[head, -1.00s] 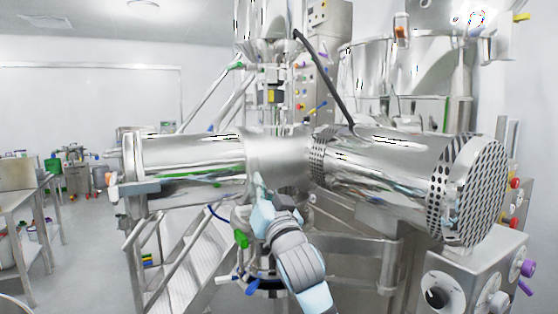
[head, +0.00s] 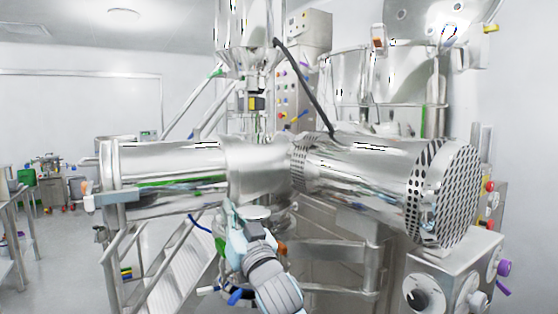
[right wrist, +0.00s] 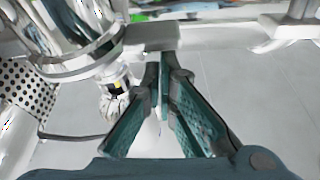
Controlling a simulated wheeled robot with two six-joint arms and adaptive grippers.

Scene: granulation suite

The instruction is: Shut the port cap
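A pale round disc (head: 256,212), which may be the port cap, shows below the middle of the shiny horizontal vessel (head: 262,165) in the head view. My right gripper (head: 230,212) reaches up beside it, just left of it in the picture; I cannot tell whether they touch. In the right wrist view, the two teal fingers of my right gripper (right wrist: 162,62) come close together at the tips. I see no object clearly held between them, and whether they are shut is unclear. My left gripper is not in view.
A perforated drum end (head: 446,194) closes the vessel's right side. A control box (head: 450,275) with knobs stands below it. Metal stairs (head: 180,265) rise at the left under the vessel. Clear floor (head: 70,265) lies farther left.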

